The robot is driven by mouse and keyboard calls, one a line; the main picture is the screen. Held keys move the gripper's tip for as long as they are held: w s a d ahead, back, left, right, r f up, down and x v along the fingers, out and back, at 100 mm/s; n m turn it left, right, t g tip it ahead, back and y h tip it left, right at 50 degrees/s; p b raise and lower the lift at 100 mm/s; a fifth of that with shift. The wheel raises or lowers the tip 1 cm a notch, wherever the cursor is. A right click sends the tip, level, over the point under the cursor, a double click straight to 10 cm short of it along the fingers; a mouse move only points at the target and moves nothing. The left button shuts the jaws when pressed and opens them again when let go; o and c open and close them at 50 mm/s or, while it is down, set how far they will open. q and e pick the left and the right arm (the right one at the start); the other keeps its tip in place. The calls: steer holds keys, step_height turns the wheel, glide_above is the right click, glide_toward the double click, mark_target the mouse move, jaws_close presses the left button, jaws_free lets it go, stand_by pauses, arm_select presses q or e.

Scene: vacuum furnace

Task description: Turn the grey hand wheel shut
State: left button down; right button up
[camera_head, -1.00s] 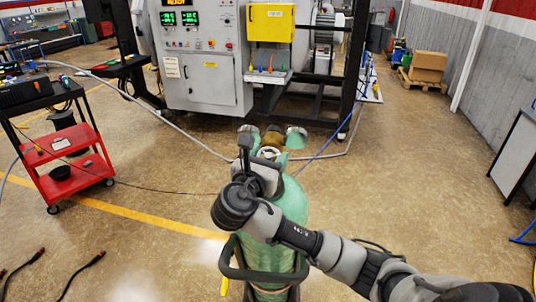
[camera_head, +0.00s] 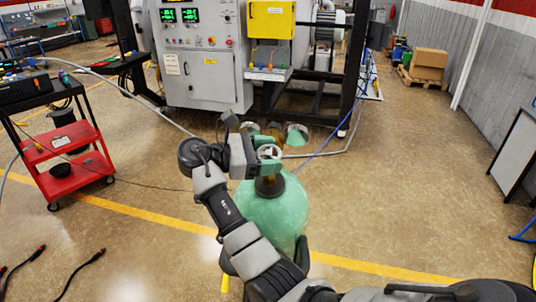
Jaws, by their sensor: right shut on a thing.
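The grey hand wheel (camera_head: 269,151) tops the dark valve neck of a green gas cylinder (camera_head: 274,212) standing in the centre foreground. My right gripper (camera_head: 268,157) comes at the wheel from the left side. Its two green fingers lie on the far and near sides of the wheel and are shut on it. My gripper body and forearm cover part of the cylinder's left side. My left gripper is not in view.
A grey control cabinet (camera_head: 208,68) with a yellow box (camera_head: 271,22) stands behind. A red cart (camera_head: 66,162) is at the left. Hoses and cables cross the floor. Open floor lies right of the cylinder.

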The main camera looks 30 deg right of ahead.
steer(key=shift+f+m+g+y, duration=0.15)
steer(key=shift+m+g+y, duration=1.55)
steer(key=shift+m+g, duration=0.4)
steer(key=shift+f+g+y, duration=0.1)
steer(key=shift+g+y, duration=0.2)
steer(key=o, duration=0.8)
steer(key=shift+s, duration=0.1)
steer(key=shift+o, duration=0.7)
steer(key=shift+d, duration=0.15)
steer(key=shift+r, duration=0.2)
